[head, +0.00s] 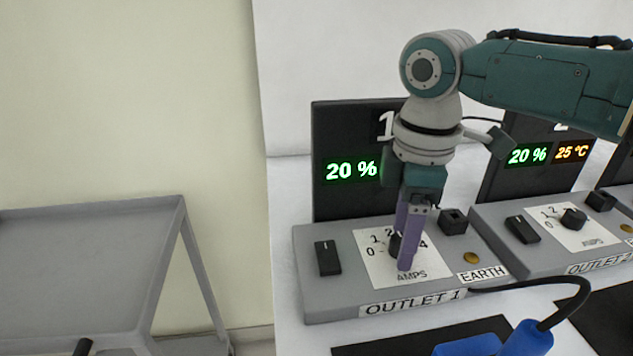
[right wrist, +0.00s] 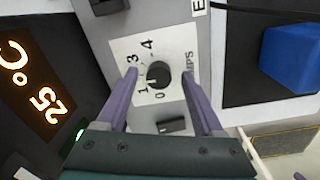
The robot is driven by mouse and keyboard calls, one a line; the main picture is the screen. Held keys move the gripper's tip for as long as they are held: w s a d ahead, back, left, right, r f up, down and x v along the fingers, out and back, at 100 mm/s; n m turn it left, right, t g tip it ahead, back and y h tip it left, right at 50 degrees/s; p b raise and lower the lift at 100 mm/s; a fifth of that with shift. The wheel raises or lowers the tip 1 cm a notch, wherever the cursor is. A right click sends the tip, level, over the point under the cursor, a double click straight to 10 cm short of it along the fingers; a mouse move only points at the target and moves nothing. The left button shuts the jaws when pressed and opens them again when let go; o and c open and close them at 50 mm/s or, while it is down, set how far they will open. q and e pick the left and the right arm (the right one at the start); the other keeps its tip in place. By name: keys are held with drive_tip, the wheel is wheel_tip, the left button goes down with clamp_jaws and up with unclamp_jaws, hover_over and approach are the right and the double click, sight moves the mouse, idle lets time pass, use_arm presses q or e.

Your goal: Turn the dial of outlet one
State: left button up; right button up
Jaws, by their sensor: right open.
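The outlet 1 box (head: 315,285) is grey with a white AMPS scale plate (head: 378,278). Its black round dial (head: 395,245) is partly hidden by my right gripper (head: 408,258) in the head view. In the right wrist view, the dial (right wrist: 158,73) lies between the two purple fingers of my open right gripper (right wrist: 160,78). A small white mark on the dial is near the 1 of the scale. My left gripper is not in view.
A black rocker switch (head: 327,258) is left of the scale, a black socket (head: 453,221) right. The display (head: 335,195) behind reads 20 %. Outlet 2 (head: 550,245) stands close at right. A blue plug (head: 525,338) and cable are in front. A grey cart (head: 90,265) is left.

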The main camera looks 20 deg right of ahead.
drive_tip(key=shift+f, duration=0.1)
clamp_jaws()
idle(0.5)
